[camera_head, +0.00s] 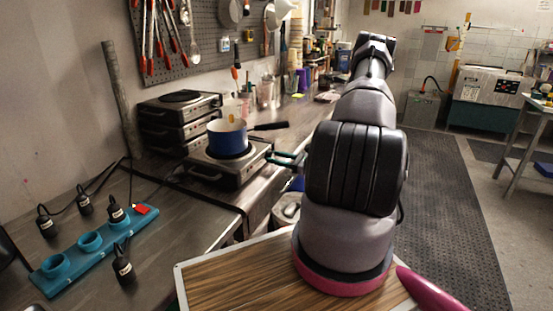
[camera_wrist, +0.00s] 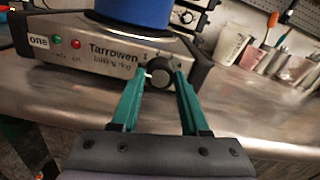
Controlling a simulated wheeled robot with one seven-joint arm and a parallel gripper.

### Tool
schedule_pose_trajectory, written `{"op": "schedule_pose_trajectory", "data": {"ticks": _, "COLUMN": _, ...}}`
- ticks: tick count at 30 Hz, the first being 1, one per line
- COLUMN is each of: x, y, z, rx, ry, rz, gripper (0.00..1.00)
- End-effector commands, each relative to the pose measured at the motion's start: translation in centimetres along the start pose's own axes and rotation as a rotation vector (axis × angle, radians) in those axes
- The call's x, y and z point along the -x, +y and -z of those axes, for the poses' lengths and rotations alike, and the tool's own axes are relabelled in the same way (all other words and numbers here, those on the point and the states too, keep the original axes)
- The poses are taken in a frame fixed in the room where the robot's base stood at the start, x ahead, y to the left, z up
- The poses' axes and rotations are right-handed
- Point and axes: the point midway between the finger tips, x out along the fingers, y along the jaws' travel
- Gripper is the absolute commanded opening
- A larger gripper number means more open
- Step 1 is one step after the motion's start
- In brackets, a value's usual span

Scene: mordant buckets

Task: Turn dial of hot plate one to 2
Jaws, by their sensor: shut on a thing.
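Hot plate one (camera_head: 213,173) is a low metal unit on the bench. A blue pot (camera_head: 227,141) with a black handle stands on it. In the wrist view its front panel (camera_wrist: 110,58) carries the label "one", a green light, a red light and dark lettering. Its dial (camera_wrist: 161,72) is a dark round knob with a white mark towards the left; its numbers are not legible. My gripper (camera_wrist: 158,74) has its two teal fingers shut on the dial, one on each side. In the head view my gripper (camera_head: 286,159) reaches the plate's front; the dial is not discernible there.
More hot plates (camera_head: 180,118) are stacked behind. A teal strip with round sockets (camera_head: 90,243) and several black bottle-like pieces with cords lie at the front left. Cups and tools (camera_head: 268,92) stand farther along the bench. The floor right of my arm is open.

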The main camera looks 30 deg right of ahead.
Motion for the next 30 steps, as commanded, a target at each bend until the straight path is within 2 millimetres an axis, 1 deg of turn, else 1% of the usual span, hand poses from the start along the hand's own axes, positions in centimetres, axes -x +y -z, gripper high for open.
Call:
{"op": "schedule_pose_trajectory", "data": {"ticks": 8, "x": 0.01, "y": 0.03, "z": 0.03, "rx": -0.132, "ry": 0.001, "rz": -0.001, "gripper": 0.0}}
{"op": "schedule_pose_trajectory", "data": {"ticks": 30, "x": 0.05, "y": 0.0, "z": 0.05, "rx": -0.817, "ry": 0.002, "rz": 0.0, "gripper": 0.0}}
